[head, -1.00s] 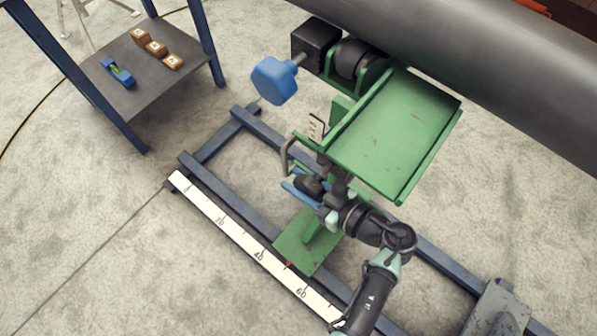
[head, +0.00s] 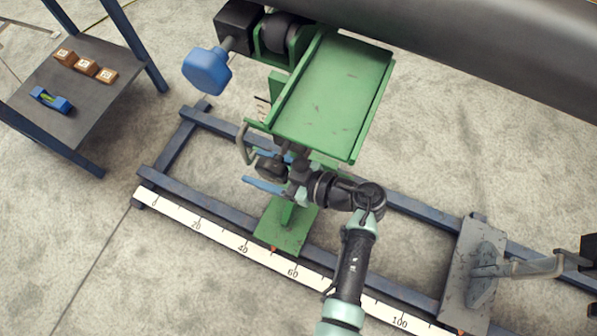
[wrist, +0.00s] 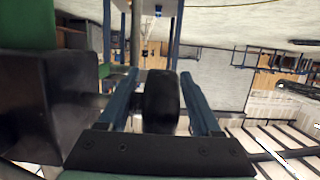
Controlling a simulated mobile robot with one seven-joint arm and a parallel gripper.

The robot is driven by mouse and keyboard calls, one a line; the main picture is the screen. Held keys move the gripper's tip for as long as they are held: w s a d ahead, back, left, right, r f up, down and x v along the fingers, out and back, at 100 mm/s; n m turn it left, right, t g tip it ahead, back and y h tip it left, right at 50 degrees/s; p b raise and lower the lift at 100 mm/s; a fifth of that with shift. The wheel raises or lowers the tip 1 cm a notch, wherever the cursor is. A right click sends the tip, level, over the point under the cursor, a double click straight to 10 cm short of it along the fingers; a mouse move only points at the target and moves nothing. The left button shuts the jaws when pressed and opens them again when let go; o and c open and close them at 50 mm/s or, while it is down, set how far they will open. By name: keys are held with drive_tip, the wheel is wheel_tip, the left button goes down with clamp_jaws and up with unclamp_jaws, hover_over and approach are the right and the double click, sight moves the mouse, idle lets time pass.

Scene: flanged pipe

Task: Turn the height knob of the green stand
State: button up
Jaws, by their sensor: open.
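The green stand (head: 330,100) has a tray-like top under the pipe's near side and a green foot plate (head: 283,228) on the floor rails. A black knob (wrist: 162,100) stands between the two blue fingers of my gripper (wrist: 162,108) in the wrist view. The fingers are open, one on each side of it, with a visible gap at least on the right. In the head view my gripper (head: 266,186) is at the stand's post, below the tray's near left corner. The knob is small and partly hidden there.
A blue handwheel (head: 207,70) sticks out left of the stand's rollers. The large grey pipe (head: 480,60) crosses above. A white ruler (head: 225,236) lies along the blue floor rails. A small table (head: 75,85) with wooden blocks and a blue level stands at the left.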

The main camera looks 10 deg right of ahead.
drive_tip(key=p+v, duration=0.3)
drive_tip(key=v, duration=1)
drive_tip(key=shift+f, duration=0.1)
